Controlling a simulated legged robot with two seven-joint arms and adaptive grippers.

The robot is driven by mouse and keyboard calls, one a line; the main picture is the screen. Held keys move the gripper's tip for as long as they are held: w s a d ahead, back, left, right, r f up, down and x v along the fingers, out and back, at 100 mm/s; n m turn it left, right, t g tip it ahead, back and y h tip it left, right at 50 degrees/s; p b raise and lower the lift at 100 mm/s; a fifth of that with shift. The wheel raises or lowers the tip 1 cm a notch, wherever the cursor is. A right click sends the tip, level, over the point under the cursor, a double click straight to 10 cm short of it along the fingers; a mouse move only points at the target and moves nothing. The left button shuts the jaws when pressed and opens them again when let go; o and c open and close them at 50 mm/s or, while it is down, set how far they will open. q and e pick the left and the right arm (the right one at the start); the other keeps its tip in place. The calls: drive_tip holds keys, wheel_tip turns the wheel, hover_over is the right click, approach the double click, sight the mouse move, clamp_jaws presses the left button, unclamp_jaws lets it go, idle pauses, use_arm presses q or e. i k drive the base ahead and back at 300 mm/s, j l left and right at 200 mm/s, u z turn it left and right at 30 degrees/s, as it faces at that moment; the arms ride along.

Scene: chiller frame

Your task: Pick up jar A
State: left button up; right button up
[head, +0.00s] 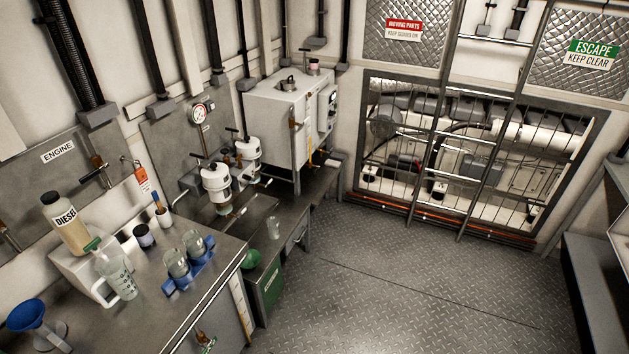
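Two clear glass jars, a left one (176,263) and a right one (194,244), stand upright in a blue holder (187,281) on the metal bench. Another clear glass jar (273,228) stands alone on the lower dark bench, further back. No letter is readable on any jar, so I cannot tell which is jar A. Neither of my grippers is in view.
On the bench (137,326) are a clear jug (119,279), a DIESEL bottle (68,227), a dark-lidded pot (144,237) and a blue funnel (29,315). Filter units (216,184) hang behind. The plate floor (400,300) is clear to the right.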

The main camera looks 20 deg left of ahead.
sight(273, 222)
drive_tip(key=i+u, duration=0.15)
drive_tip(key=i, duration=0.45)
drive_tip(key=i+l+u, duration=0.1)
drive_tip(key=i, duration=0.55)
drive_tip(key=i+l+u, duration=0.15)
drive_tip(key=i, duration=0.45)
drive_tip(key=l, duration=0.1)
